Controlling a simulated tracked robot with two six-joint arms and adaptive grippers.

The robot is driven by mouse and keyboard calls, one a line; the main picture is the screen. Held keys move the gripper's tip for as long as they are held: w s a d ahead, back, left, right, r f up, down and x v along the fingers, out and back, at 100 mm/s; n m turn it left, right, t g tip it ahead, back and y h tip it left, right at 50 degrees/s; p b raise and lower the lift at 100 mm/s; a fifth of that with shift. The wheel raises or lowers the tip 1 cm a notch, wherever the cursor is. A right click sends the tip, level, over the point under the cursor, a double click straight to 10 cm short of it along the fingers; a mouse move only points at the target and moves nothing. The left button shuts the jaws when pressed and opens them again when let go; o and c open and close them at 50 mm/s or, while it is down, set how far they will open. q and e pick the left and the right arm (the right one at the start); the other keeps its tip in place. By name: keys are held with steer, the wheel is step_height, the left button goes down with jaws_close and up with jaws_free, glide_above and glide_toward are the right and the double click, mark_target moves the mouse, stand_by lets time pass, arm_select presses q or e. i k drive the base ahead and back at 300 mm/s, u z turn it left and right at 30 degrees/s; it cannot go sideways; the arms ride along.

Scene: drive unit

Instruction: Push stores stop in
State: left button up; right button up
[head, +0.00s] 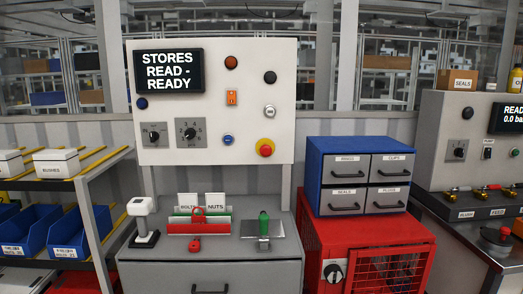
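The stores panel (215,90) is a pale upright board behind a grey cabinet. Its black screen (169,71) reads "STORES READ - READY". Neither of my grippers is in view.
Below the panel, a white scanner-like device (143,221), red and green card holders and a green-handled tool (264,230) stand on the cabinet top (225,252). A blue drawer unit (361,177) stands right. Another red button (497,234) is far right.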

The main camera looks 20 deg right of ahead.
mark_target(266, 150)
steer(key=u, duration=0.05)
steer(key=i, duration=0.85)
steer(key=z, duration=0.2)
steer(key=k, duration=0.95)
steer(key=u, duration=0.15)
steer(key=i, duration=0.95)
steer(key=z, duration=0.05)
